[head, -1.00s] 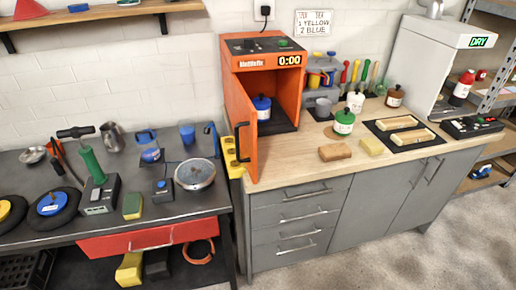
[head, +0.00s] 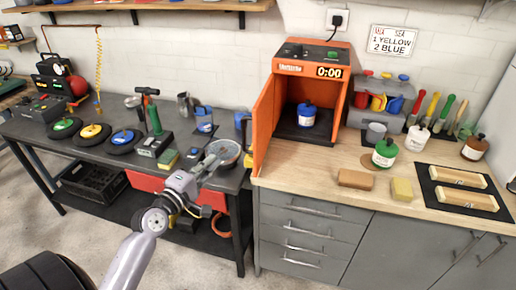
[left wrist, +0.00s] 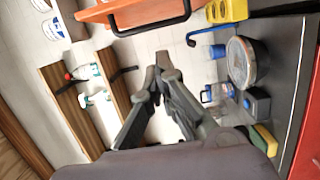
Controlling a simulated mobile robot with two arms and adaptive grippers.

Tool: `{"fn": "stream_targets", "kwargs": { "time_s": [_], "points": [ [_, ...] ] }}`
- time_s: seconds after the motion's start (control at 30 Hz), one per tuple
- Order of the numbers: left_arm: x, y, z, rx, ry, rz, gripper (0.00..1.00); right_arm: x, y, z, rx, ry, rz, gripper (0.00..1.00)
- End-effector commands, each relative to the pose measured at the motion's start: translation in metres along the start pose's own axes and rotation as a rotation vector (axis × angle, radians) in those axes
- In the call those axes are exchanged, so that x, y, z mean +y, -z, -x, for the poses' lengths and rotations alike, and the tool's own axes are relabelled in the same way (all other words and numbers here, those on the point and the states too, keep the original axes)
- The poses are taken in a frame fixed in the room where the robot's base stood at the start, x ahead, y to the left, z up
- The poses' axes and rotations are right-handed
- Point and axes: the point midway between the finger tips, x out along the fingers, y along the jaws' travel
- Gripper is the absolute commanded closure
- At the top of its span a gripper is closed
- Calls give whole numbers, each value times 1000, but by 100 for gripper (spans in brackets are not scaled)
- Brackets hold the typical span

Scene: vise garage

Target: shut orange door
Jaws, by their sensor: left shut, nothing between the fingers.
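The orange cabinet (head: 312,52) with the lit display stands on the wooden counter, and its interior is exposed. Its orange door (head: 264,128) stands open on the left side, swung out toward me and seen nearly edge-on. A blue pot (head: 307,115) sits inside. My left gripper (head: 213,160) is to the left of the door, above the dark bench, apart from it. In the left wrist view the left gripper (left wrist: 166,66) is shut and empty. An orange panel (left wrist: 135,12) with a black handle (left wrist: 152,27) shows beyond the fingertips. My right gripper is out of view.
The dark bench (head: 88,150) holds a pan (head: 222,152), a green-handled tool (head: 154,122), a sponge and several wheels. On the counter, a green-labelled jar (head: 385,152) and two blocks (head: 355,179) stand right of the cabinet. The counter directly before its opening is mostly clear.

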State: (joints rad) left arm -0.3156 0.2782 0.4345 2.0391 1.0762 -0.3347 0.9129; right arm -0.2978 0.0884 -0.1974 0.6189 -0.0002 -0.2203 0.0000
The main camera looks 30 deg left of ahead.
Motion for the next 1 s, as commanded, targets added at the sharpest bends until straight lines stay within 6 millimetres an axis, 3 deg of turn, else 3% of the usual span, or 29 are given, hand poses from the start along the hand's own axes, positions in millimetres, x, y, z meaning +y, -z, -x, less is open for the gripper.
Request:
{"fn": "stream_targets", "kwargs": {
  "time_s": [0.23, 0.57, 0.7, 1.0],
  "points": [
    [5, 0, -33, -1, -4, 4, 100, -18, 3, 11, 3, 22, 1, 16],
    [4, 0, -103, -1, -3, 0, 100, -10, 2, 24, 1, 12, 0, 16],
    [4, -25, -105, -2, 0, 4, 100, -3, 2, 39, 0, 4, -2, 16],
    [1, -40, -109, -1, -1, 0, 100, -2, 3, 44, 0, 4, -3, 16]
  ]
}}
